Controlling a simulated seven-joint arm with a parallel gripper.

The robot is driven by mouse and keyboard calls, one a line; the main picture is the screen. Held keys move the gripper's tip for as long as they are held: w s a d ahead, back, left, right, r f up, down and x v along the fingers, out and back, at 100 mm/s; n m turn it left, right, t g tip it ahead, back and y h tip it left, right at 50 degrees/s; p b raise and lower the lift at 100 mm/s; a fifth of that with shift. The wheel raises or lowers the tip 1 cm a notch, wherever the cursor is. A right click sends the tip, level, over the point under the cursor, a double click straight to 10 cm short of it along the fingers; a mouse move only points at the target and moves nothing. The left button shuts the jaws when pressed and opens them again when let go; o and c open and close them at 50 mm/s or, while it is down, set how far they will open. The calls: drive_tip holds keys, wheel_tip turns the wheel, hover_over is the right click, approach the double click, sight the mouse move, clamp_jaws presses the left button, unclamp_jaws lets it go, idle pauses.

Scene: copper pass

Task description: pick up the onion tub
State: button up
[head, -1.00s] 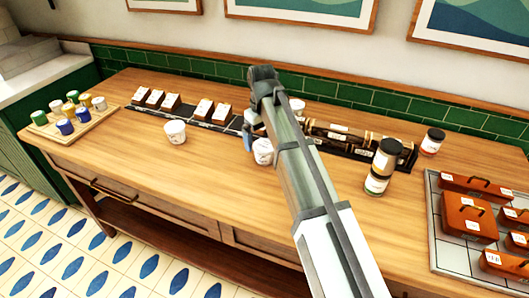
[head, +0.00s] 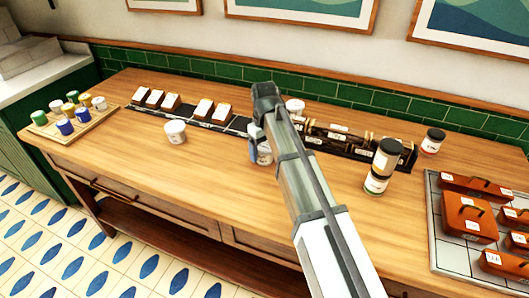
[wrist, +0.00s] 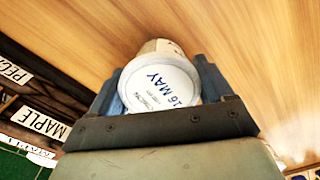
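A white tub (head: 265,157) stands on the wooden counter, partly hidden behind my gripper and arm in the head view. In the wrist view its pale lid (wrist: 160,84) reads "16 MAY"; the smaller print is not legible, so I cannot confirm it is the onion tub. My gripper (wrist: 162,75) is open, with its blue fingers on either side of this tub. Contact cannot be made out. In the head view one blue finger (head: 254,149) shows beside the tub. Another white tub (head: 175,132) stands alone to the left, its label not legible.
A dark rack (head: 335,140) with labelled jars lies behind and right; a white-lidded container (head: 295,105) is near it. Stacked jars (head: 382,165) and a tray with orange boxes (head: 450,262) are at right. A tray of small jars (head: 45,124) is far left. The front counter is clear.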

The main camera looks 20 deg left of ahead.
drive_tip(key=c, duration=0.7)
drive_tip(key=shift+o, duration=0.2)
